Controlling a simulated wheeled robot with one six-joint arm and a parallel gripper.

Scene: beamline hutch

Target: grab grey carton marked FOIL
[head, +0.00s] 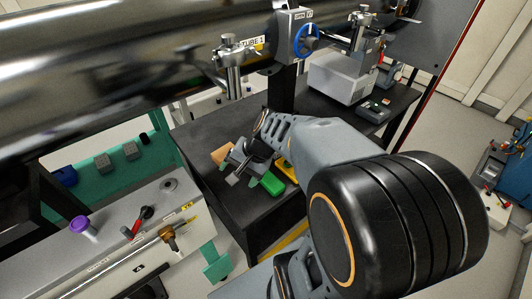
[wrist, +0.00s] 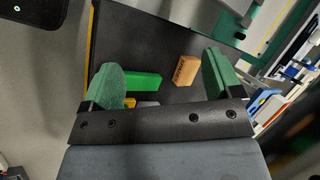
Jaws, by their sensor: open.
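My gripper (wrist: 163,75) is open and empty, its two green fingers wide apart; it hangs over the black table in the head view (head: 242,170). A sliver of a grey thing (wrist: 148,103) shows just above the gripper's dark crossbar, between the fingers. It may be the grey carton, but most of it is hidden and no FOIL marking can be read.
A green block (wrist: 143,82) and an orange box with dark lettering (wrist: 186,70) lie between the fingers in the wrist view. A yellow thing (head: 287,170) is partly behind my arm. The black table (head: 203,131) stands under a large shiny tube (head: 130,50).

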